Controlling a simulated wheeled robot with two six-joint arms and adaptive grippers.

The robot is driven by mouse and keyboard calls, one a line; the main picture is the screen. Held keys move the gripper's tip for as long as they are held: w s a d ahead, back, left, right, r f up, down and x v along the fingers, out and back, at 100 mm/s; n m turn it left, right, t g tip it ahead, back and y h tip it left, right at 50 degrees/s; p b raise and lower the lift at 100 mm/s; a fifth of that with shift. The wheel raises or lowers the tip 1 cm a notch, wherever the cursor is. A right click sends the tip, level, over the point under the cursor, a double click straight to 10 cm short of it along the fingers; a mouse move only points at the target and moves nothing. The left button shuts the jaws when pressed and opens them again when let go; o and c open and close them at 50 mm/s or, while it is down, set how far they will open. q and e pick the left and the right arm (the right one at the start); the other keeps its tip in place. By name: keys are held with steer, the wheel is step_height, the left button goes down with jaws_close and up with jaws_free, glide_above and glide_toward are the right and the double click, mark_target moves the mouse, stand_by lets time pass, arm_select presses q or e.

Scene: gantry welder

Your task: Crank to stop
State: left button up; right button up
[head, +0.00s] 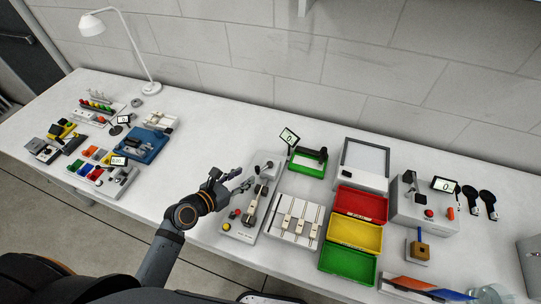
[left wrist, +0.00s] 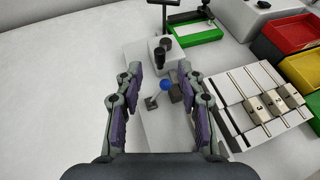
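A light grey panel (head: 238,233) lies on the bench and carries a small box (head: 269,161) at its far end. In the left wrist view a black upright handle (left wrist: 159,54) stands on that box; I cannot tell for certain that it is the crank. A blue ball knob (left wrist: 166,85) and a small metal lever (left wrist: 152,102) sit just nearer. My left gripper (head: 243,180) is open and empty at the panel's left side. In its wrist view the fingers (left wrist: 160,75) stand either side of the handle and knob, apparently touching neither. My right gripper is out of view.
A slider board (head: 296,218) lies right of the panel, with red (head: 359,204), yellow (head: 355,234) and green bins (head: 347,264) beyond. A green-framed device (head: 308,162) with a display (head: 289,136) stands behind.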

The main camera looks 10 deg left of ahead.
mark_target(257, 167)
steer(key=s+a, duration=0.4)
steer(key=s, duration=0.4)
arm_select(q)
steer(key=x, duration=0.6)
steer(key=shift+f, duration=0.1)
steer(key=shift+x, duration=1.05)
steer(key=shift+f, duration=0.1)
steer(key=shift+c, duration=1)
steer(key=c, duration=0.5)
jaws_close()
steer(key=shift+a, duration=0.1)
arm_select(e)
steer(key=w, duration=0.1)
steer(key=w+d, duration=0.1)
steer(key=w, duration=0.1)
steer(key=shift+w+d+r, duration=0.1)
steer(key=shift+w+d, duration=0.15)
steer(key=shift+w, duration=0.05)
